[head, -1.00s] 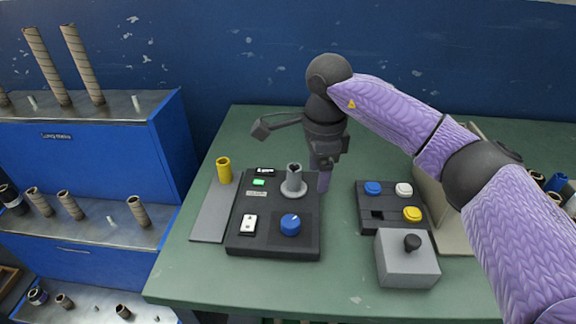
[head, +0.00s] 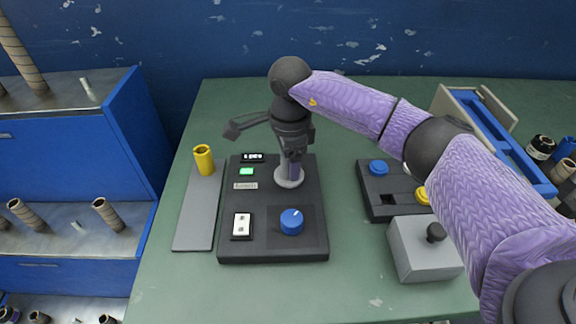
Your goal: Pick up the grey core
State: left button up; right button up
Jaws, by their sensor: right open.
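The grey core (head: 287,182) stands upright near the back right of the black device; only its lower part and round base show, and I cannot tell core from holder there. My right gripper (head: 292,168) points down right over it and hides its upper part. My left gripper is not in view.
The black device (head: 312,246) has a blue knob (head: 291,221) and white switch (head: 242,224). A yellow core (head: 204,159) stands on a grey plate at left. A button panel and grey joystick box (head: 415,252) sit right. The front of the green table (head: 185,290) is clear.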

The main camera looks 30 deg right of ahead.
jog(key=shift+f, duration=0.15)
grip_shut()
